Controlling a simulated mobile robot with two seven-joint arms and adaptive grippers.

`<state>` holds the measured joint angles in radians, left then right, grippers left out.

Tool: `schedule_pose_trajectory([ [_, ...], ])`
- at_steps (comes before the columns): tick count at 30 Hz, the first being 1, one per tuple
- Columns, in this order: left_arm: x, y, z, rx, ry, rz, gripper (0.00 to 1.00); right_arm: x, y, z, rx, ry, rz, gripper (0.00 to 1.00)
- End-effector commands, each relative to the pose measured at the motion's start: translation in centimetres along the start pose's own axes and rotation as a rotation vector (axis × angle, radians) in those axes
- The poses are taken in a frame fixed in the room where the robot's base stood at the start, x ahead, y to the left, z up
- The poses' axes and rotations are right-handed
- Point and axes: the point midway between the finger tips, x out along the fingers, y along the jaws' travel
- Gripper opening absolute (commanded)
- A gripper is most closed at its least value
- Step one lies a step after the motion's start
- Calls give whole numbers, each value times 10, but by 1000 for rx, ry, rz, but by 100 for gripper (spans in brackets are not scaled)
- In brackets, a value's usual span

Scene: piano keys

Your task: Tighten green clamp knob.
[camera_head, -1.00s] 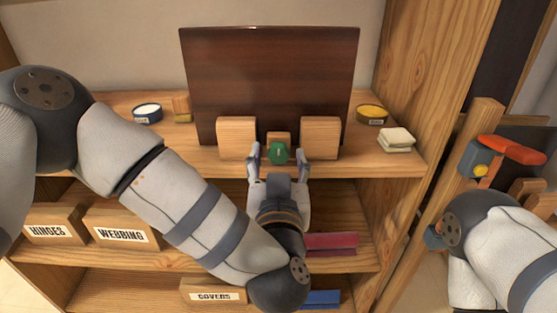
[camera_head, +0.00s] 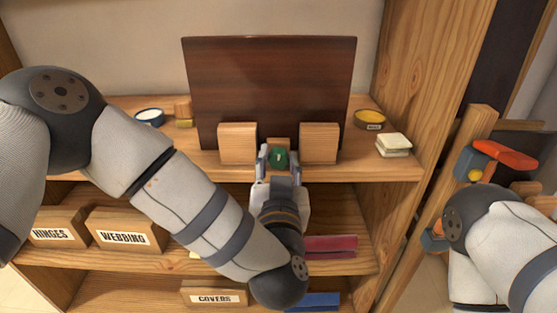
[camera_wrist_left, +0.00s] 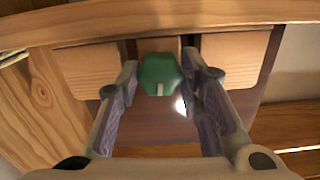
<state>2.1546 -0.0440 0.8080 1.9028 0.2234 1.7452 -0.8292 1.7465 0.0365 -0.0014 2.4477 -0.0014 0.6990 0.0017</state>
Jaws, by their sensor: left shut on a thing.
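The green clamp knob (camera_head: 279,159) sits at the front of a small wooden block, midway between two larger wooden blocks, left (camera_head: 238,144) and right (camera_head: 319,143). A dark wooden panel (camera_head: 270,85) stands upright behind the blocks. My left gripper (camera_head: 279,155) is shut on the knob, with one finger on each side. In the left wrist view the knob (camera_wrist_left: 161,71) is lobed, with a pale mark toward its lower edge, between the fingertips (camera_wrist_left: 163,75). My right arm shows at the right edge of the head view, but its gripper is out of view.
A white-and-blue tin (camera_head: 149,117) and a small wooden block stand left of the panel. A yellow tin (camera_head: 370,119) and pale folded pads (camera_head: 393,145) are at right. Labelled boxes (camera_head: 127,231) stand on the shelf below. An orange-handled tool (camera_head: 505,153) hangs at far right.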

Motion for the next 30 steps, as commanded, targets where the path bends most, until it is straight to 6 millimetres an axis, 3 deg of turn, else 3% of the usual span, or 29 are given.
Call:
schedule_pose_trajectory([
  [9,-2,0,-8,266,7,3,6,-41,-1,-21,2,114,-6,40],
  [18,-2,0,-5,551,5,1,6,-66,-2,-34,1,189,-8,40],
  [30,-1,-1,2,927,-6,3,6,-67,-2,-35,1,195,-9,40],
])
